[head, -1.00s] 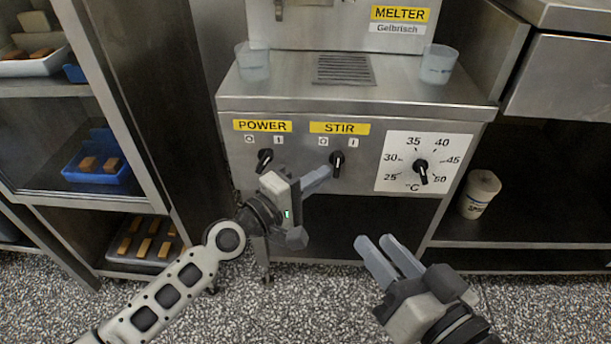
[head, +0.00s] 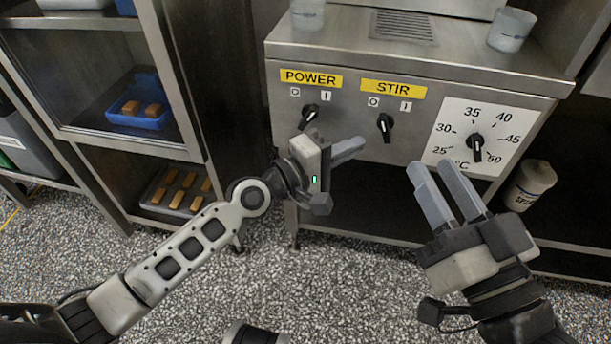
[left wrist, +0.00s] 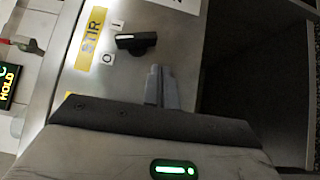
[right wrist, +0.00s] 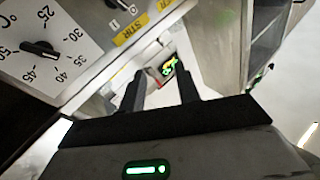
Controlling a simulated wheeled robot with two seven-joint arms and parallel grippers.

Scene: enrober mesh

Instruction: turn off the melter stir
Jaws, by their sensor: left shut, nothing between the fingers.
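The STIR knob (head: 385,127) is a black rotary switch on the melter's front panel, under a yellow STIR label (head: 393,89) with O and I marks. It also shows in the left wrist view (left wrist: 137,43). Its handle stands roughly upright on the panel; I cannot tell its exact setting. My left gripper (head: 355,146) is shut and empty, just left of and below the STIR knob, apart from it. Its fingertips (left wrist: 160,75) show in the left wrist view. My right gripper (head: 433,167) is open and empty, below the temperature dial (head: 476,142).
The POWER knob (head: 309,116) sits left of STIR, above my left gripper. Translucent cups (head: 511,30) stand on the melter top. A white tub (head: 529,187) is on the lower right shelf. A rack with a blue tray (head: 118,119) stands left.

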